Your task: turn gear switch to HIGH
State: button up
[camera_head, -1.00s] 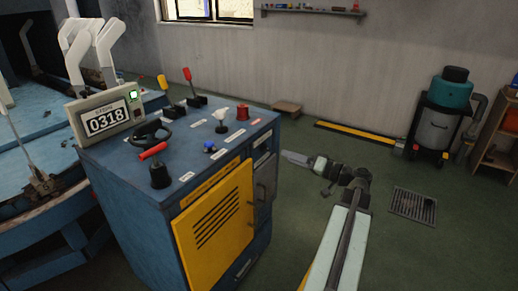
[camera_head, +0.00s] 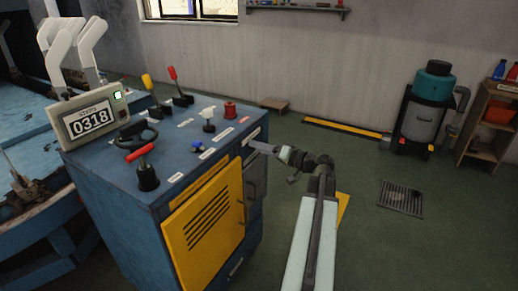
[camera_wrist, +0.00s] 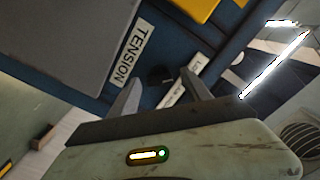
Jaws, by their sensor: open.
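A small dark knob (camera_wrist: 160,75) sits on the blue panel in the wrist view, beside a white TENSION label (camera_wrist: 132,52) and a second label (camera_wrist: 180,88) whose text I cannot read. It may be the gear switch, but no HIGH mark is legible. My gripper (camera_wrist: 163,78) is open, with its two fingers on either side of the knob in the picture; I cannot tell whether they touch it. In the head view, my gripper (camera_head: 262,148) is by the upper right front of the blue control cabinet (camera_head: 110,190).
The cabinet top carries a red lever (camera_head: 178,84), a yellow lever (camera_head: 150,90), a black handwheel (camera_head: 138,132), a red button (camera_head: 230,109) and a 0318 display (camera_head: 90,120). A yellow slotted door (camera_head: 205,222) is on its front. The green floor to the right is mostly clear.

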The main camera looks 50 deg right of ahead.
jog(key=shift+a, duration=0.1)
grip_shut()
jog(key=shift+m, duration=0.3)
jog(key=shift+f+m, duration=0.15)
jog(key=shift+m, duration=8.55)
grip_release()
